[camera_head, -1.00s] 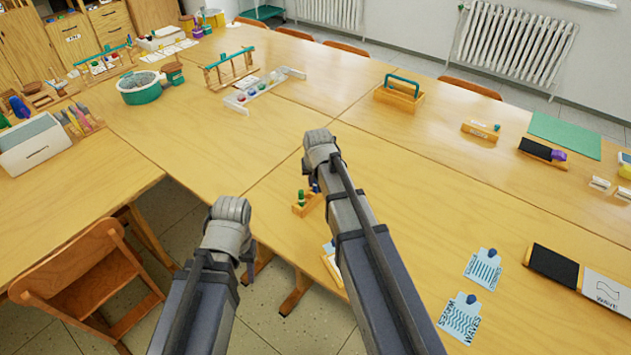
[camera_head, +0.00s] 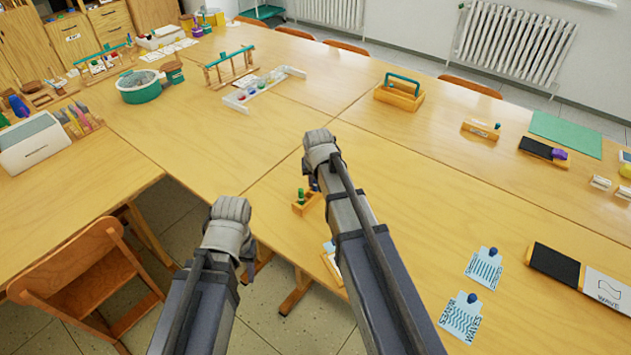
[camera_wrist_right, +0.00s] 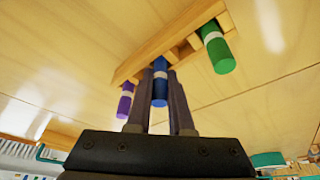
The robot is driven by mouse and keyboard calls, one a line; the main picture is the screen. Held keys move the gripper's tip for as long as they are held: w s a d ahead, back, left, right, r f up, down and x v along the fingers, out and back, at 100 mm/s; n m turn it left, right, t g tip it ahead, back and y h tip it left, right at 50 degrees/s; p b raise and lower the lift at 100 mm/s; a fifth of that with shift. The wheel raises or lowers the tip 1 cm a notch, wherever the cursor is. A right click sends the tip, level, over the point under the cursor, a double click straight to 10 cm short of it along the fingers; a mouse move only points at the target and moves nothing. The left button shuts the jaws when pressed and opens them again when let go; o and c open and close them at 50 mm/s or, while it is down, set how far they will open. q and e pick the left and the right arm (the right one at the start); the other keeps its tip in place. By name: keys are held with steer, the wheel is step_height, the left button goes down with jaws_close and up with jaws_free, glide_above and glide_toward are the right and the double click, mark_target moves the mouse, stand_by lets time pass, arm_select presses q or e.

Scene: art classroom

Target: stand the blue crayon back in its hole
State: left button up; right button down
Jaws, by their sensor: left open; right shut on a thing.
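The blue crayon (camera_wrist_right: 160,88) is between the two fingers of my right gripper (camera_wrist_right: 162,76), which is shut on it. Its far end is at the wooden crayon block (camera_wrist_right: 150,62), in the row between a purple crayon (camera_wrist_right: 125,101) and a green crayon (camera_wrist_right: 218,53). I cannot tell whether that end is inside a hole or just above it. In the head view the block (camera_head: 302,208) and green crayon (camera_head: 300,195) show left of my right arm, which hides most of the rest. My left gripper (camera_head: 248,268) is open, mostly behind its own wrist, away from the block.
The table beyond my right arm is clear up to a handled wooden carrier (camera_head: 399,95).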

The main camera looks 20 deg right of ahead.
steer(key=c, duration=0.7)
jaws_free()
steer(key=shift+o, duration=1.1)
steer(key=shift+r+p, duration=3.05)
